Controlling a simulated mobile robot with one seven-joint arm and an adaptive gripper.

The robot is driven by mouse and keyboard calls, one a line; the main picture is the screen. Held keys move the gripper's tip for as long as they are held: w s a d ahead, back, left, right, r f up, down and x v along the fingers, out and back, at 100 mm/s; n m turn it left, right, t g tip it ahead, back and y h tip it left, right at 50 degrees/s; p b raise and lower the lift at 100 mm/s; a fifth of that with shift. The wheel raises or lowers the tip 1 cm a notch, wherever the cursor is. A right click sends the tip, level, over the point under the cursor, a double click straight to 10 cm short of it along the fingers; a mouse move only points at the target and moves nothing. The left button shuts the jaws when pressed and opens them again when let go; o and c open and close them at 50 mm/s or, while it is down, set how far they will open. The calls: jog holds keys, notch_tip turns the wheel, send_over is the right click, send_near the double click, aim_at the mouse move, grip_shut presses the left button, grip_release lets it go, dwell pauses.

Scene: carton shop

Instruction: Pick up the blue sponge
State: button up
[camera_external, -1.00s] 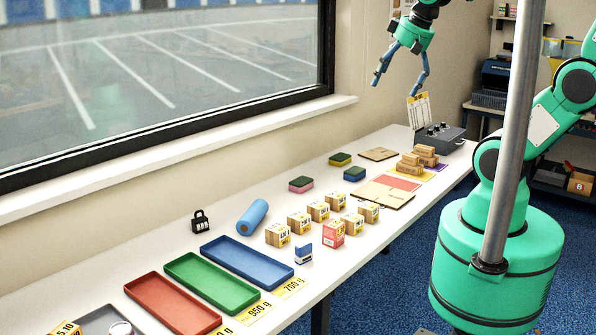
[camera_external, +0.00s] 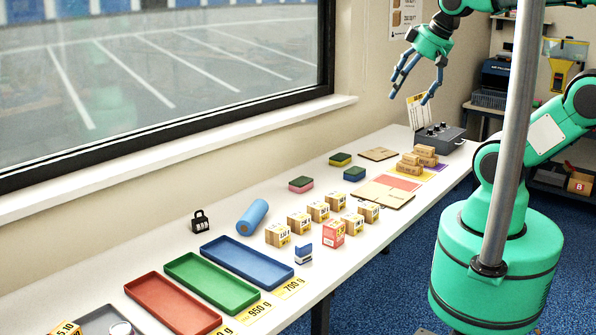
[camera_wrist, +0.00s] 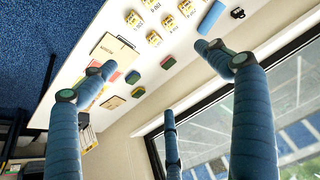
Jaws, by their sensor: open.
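The blue sponge (camera_external: 354,174) is a small block with a dark green top, lying flat on the white table. It is beside a flat cardboard sheet, and it also shows in the wrist view (camera_wrist: 132,77). A pink sponge with a green top (camera_external: 300,184) lies to its left, and a yellow one with a green top (camera_external: 340,159) lies behind it. My gripper (camera_external: 408,99) is open and empty, high above the far end of the table and well away from the sponge. Its blue fingers are spread apart in the wrist view (camera_wrist: 155,62).
Flat cardboard (camera_external: 384,194) and stacked brown boxes (camera_external: 410,167) are right of the sponge. Several small cartons (camera_external: 320,211), a blue roll (camera_external: 252,216) and coloured trays (camera_external: 247,263) stand nearer. A dark control box (camera_external: 440,138) is at the far end. The window wall bounds the back.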

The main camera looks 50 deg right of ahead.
jog(key=w+d+m+g, duration=0.2)
jog(key=w+d+m, duration=0.35)
jog(key=w, duration=0.75)
jog(key=m+g+p, duration=0.3)
jog(key=m+g, duration=0.1)
jog(key=m, duration=0.8)
send_over(358, 171)
notch_tip(358, 171, down, 30)
jog(key=shift+w+d+r, duration=0.1)
jog(key=shift+w, duration=0.05)
jog(key=shift+f+b, duration=0.6)
jog(key=shift+f, duration=3.65)
